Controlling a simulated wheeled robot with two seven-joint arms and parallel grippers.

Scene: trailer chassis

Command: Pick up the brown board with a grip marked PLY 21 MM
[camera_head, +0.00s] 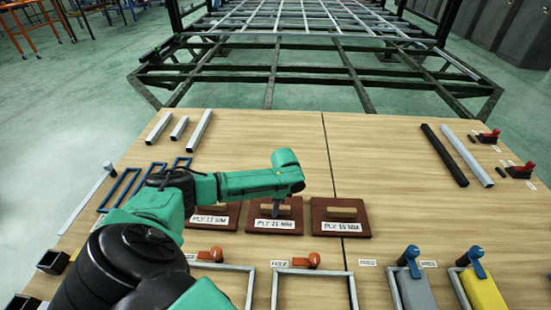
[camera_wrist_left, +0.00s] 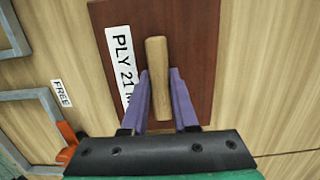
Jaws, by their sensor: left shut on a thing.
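The brown board marked PLY 21 MM (camera_head: 290,225) lies on the wooden table, the middle one of three brown boards in a row. It fills the middle of the left wrist view (camera_wrist_left: 197,28), with its white label and a light wooden grip (camera_wrist_left: 157,52). My left gripper (camera_wrist_left: 160,88) has its purple fingers on both sides of this grip and is shut on it. In the head view my left gripper (camera_head: 275,208) points down at the board, and its wrist hides part of the area behind. I cannot see any lift off the table. My right gripper is not in view.
Boards marked PLY 15 MM (camera_head: 365,218) and PLY 12 MM (camera_head: 228,212) lie close on either side. Grey frames (camera_head: 312,272) with orange-handled clamps lie in front. Metal tubes (camera_head: 200,130) lie behind left. The table's middle right is clear. A trailer chassis (camera_head: 300,55) stands beyond.

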